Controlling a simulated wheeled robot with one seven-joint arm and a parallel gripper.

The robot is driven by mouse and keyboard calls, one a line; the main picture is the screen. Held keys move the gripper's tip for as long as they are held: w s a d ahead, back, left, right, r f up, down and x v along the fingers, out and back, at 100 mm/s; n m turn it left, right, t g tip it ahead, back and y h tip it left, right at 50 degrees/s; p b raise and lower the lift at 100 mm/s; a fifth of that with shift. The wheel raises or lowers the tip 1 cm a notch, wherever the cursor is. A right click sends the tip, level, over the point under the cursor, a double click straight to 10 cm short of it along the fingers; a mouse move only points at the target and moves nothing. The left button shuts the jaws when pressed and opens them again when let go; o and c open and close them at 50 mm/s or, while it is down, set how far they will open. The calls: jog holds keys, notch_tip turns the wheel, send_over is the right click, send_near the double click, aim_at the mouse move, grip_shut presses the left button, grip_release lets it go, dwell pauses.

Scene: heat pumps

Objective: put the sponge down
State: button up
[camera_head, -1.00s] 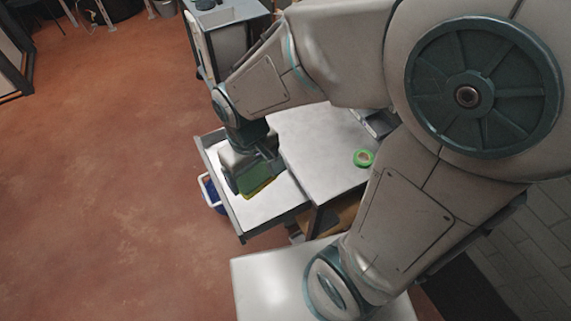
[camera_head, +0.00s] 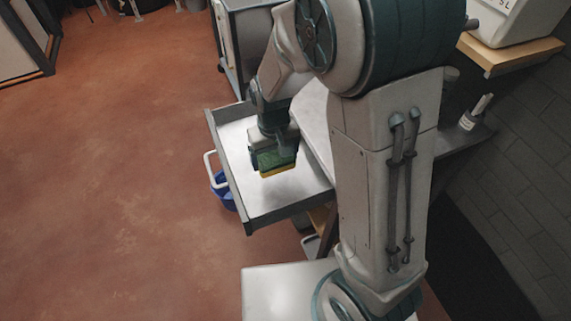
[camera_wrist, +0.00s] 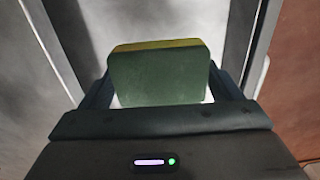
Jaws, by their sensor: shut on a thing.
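The sponge (camera_head: 277,161) is green with a yellow layer along its lower edge in the head view. My gripper (camera_head: 273,150) is shut on it, over the open drawer (camera_head: 241,190) with its pale flat bottom. In the wrist view the sponge (camera_wrist: 160,78) sits between the two fingers of my gripper (camera_wrist: 160,88), green face towards the camera and yellow edge on top. I cannot tell whether the sponge touches the drawer bottom.
A blue bucket (camera_head: 223,190) with a white handle stands on the floor left of the drawer. The white worktop (camera_head: 314,120) lies right of the drawer, partly hidden by my arm. The drawer bottom around the sponge looks clear. Open red floor lies to the left.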

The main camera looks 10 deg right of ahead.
aim_at(275, 157)
jog(key=shift+f, duration=4)
jog(key=shift+f+b, duration=0.25)
jog(key=shift+b, duration=0.1)
jog(key=o, duration=0.8)
jog(key=shift+r, duration=0.15)
notch_tip(275, 157, up, 12)
jog(key=shift+r+p, duration=0.1)
jog(key=shift+p, duration=0.5)
jog(key=s+d+r+m+t, duration=0.2)
jog(key=s+d+r+m, duration=0.1)
jog(key=s+d+r, duration=0.8)
jog(key=shift+s+d+t, duration=0.4)
jog(key=shift+s+d, duration=0.1)
jog(key=shift+s, duration=0.1)
